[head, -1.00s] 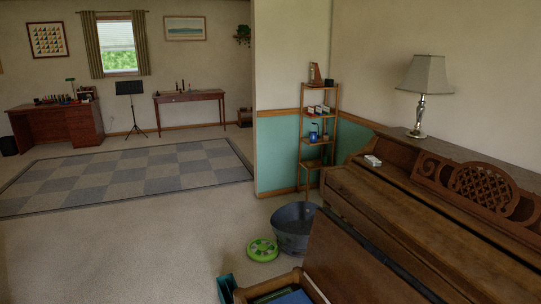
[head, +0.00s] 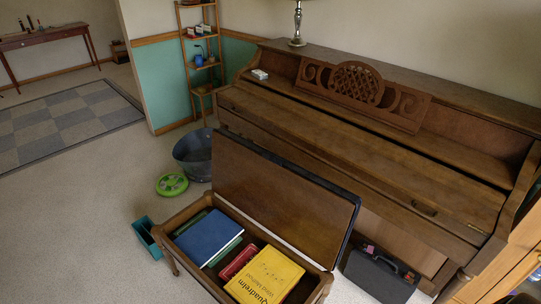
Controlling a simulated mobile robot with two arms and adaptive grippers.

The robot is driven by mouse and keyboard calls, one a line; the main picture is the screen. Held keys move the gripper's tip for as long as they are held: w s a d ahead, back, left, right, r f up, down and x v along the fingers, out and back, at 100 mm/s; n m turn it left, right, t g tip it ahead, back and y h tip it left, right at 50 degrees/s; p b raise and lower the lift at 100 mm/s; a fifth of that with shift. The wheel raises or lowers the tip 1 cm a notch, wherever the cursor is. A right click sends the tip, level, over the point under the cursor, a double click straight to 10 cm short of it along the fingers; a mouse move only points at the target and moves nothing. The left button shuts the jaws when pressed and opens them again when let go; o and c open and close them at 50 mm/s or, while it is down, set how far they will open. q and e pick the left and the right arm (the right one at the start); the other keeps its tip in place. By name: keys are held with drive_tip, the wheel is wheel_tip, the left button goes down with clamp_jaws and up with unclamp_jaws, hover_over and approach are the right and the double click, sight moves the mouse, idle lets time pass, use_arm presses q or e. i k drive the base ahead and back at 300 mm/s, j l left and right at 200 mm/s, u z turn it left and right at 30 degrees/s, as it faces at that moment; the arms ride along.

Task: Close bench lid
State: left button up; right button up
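The bench lid (head: 275,197) is open and stands nearly upright, leaning toward the piano side, with a dark edge along its top and right. The bench (head: 288,249) is below it, with its box open to view. Inside lie a blue book (head: 208,235), a yellow book (head: 265,277) and a red item (head: 237,262). Neither of my grippers shows in the head view.
The upright piano (head: 370,135) stands right behind the bench. A grey tub (head: 190,152), a green disc (head: 172,185) and a teal box (head: 146,236) are on the floor to the left. A black case (head: 381,275) is at the bench's right.

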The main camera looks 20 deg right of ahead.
sight(317, 218)
drive_tip(key=z, duration=0.65)
drive_tip(key=i+j+z, duration=0.3)
drive_tip(key=j+z, duration=0.25)
drive_tip(key=i+j+z, duration=0.15)
drive_tip(key=j+z, duration=0.15)
